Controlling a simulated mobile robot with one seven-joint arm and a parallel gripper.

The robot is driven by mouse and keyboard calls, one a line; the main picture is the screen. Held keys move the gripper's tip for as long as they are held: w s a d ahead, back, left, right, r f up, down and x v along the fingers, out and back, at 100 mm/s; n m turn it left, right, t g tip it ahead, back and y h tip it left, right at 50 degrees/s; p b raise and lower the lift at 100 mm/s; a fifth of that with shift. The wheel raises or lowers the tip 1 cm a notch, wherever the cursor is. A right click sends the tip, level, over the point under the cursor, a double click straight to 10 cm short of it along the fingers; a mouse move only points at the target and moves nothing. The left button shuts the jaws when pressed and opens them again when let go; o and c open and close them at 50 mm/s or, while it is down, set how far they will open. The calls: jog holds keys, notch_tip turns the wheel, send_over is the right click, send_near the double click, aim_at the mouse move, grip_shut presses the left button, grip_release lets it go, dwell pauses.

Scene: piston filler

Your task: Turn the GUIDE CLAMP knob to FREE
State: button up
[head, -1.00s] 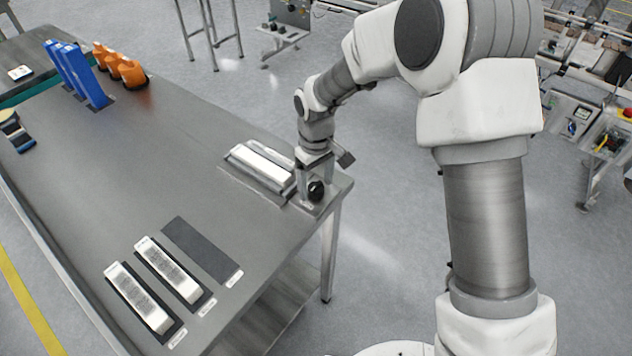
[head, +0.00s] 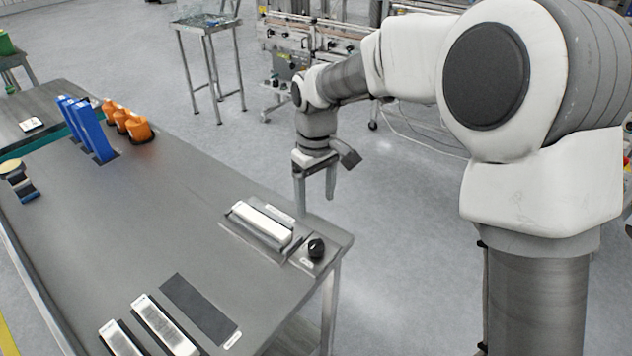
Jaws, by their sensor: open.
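A black round knob (head: 316,248) stands on a small plate at the table's near right corner, beside a fixture that holds a white bar (head: 262,224). I take it for the GUIDE CLAMP knob; its label is too small to read, and I cannot tell which way it points. My gripper (head: 315,196) is open and empty, fingers pointing down. In the picture it is above the fixture and the knob, apart from both, near the table's far right edge.
Two pale bars (head: 163,325) lie at the front beside an empty dark pad (head: 200,308). Blue upright pieces (head: 92,130) and orange bottles (head: 133,124) stand at the back left. The middle of the grey table (head: 150,215) is clear.

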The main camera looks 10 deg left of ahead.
jog(key=shift+r, duration=1.65)
